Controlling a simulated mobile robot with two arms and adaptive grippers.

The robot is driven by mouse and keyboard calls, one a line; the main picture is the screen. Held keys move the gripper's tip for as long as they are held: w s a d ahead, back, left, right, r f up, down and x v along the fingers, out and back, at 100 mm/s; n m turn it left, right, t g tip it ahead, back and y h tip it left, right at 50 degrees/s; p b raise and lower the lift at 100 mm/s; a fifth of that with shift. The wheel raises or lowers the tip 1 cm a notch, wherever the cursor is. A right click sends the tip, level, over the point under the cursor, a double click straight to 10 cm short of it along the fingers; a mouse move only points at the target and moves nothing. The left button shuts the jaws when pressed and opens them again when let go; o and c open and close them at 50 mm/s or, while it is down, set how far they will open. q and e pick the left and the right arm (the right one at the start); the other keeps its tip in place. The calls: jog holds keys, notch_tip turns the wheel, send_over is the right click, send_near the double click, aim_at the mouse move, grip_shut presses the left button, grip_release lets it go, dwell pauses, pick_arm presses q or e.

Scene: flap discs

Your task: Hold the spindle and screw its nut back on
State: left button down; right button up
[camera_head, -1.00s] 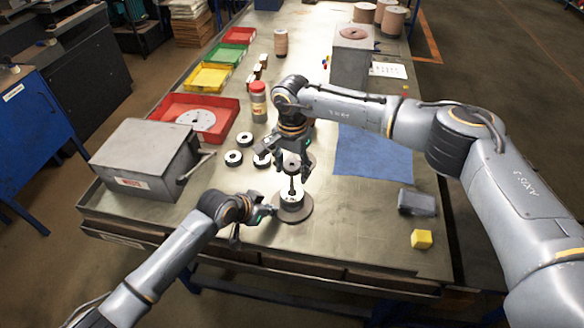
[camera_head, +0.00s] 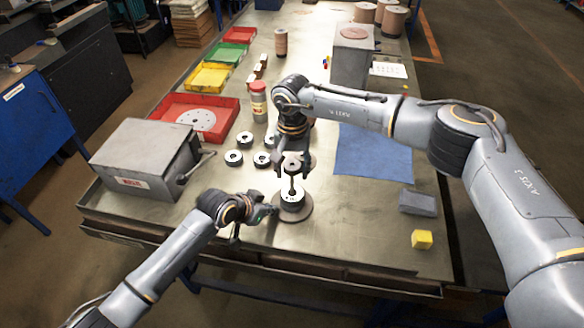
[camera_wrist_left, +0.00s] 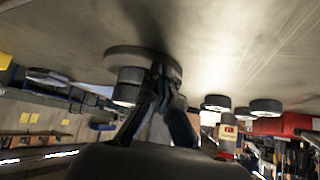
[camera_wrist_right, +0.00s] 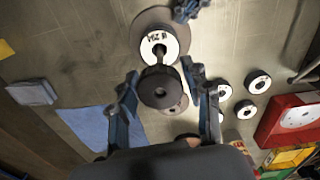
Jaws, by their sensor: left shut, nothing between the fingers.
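The spindle stands upright on a round brown base (camera_head: 306,222) near the table's front edge. A white-faced disc (camera_head: 291,203) sits low on it around the dark rod; the disc also shows in the right wrist view (camera_wrist_right: 160,46). A dark round nut (camera_wrist_right: 158,88) is at the rod's top, between the spread fingers of my right gripper (camera_wrist_right: 160,76). Gaps show on both sides of the nut. How far it is threaded is hidden. My left gripper (camera_head: 272,212) is shut and empty beside the spindle's left side, close to the base; its fingertips also show in the left wrist view (camera_wrist_left: 164,72).
Several loose discs (camera_head: 233,158) lie left of the spindle, with a red-capped bottle (camera_head: 258,103) behind. A grey case (camera_head: 140,155) and red tray (camera_head: 215,108) stand left. A blue cloth (camera_head: 372,153), grey block (camera_head: 418,203) and yellow cube (camera_head: 422,239) lie right.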

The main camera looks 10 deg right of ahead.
jog(key=c, duration=0.5)
jog(key=shift+o, duration=0.2)
jog(key=m, duration=1)
jog(key=shift+f, duration=0.1)
jog(key=m, duration=1.4)
jog(key=shift+f, duration=0.1)
jog(key=m, duration=0.4)
jog(key=shift+m, duration=0.3)
jog(key=o, duration=0.9)
jog(key=shift+c, duration=0.2)
